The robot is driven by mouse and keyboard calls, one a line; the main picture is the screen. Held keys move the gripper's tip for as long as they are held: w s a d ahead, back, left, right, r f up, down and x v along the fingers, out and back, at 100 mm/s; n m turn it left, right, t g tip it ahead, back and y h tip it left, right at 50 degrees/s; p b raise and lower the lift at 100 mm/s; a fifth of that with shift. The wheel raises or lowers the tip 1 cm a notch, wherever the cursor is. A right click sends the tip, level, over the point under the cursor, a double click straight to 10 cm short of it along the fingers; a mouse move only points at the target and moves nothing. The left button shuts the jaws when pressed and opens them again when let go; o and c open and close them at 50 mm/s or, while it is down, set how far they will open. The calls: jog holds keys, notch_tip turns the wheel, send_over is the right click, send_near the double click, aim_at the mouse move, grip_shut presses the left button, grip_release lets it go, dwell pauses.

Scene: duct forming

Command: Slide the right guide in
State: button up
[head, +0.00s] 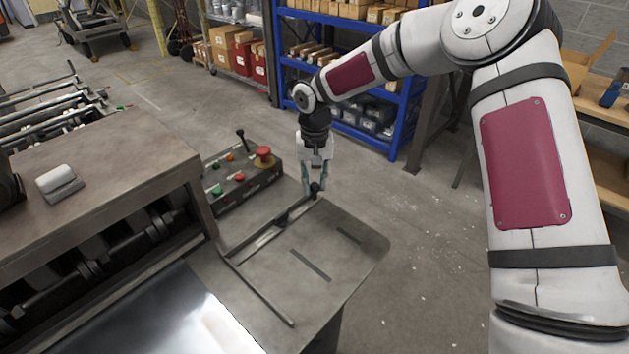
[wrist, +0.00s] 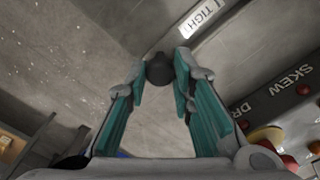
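A dark round knob (head: 315,188) stands at the outer end of a narrow metal bar (head: 268,234) along the back edge of the machine's side table (head: 345,275). I take this bar to be part of the right guide. A thin dark rail (head: 262,293) runs across the table from the bar's inner end. My gripper (head: 315,181) points down over the knob. In the wrist view, the knob (wrist: 159,70) sits between the tips of the teal-padded fingers, with a narrow gap seemingly showing on each side. The fingers look apart, not closed on it.
A control box (head: 238,180) with a red mushroom button (head: 264,157) and a lever stands close left of my gripper. The machine housing (head: 110,190) is farther left. Open floor (head: 430,260) lies right of the table.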

jog(key=shift+s+a+p, duration=0.5)
jog(key=shift+s+a, duration=1.85)
jog(key=shift+a, duration=0.05)
grip_shut()
jog(key=o, duration=1)
grip_release()
jog(key=shift+a, duration=0.1)
jog(key=shift+r, duration=0.15)
jog(key=shift+w+d+r, duration=0.1)
jog(key=shift+d+r, duration=0.1)
jog(key=shift+r, duration=0.1)
notch_tip(320, 180, up, 11)
jog(key=shift+r, duration=0.1)
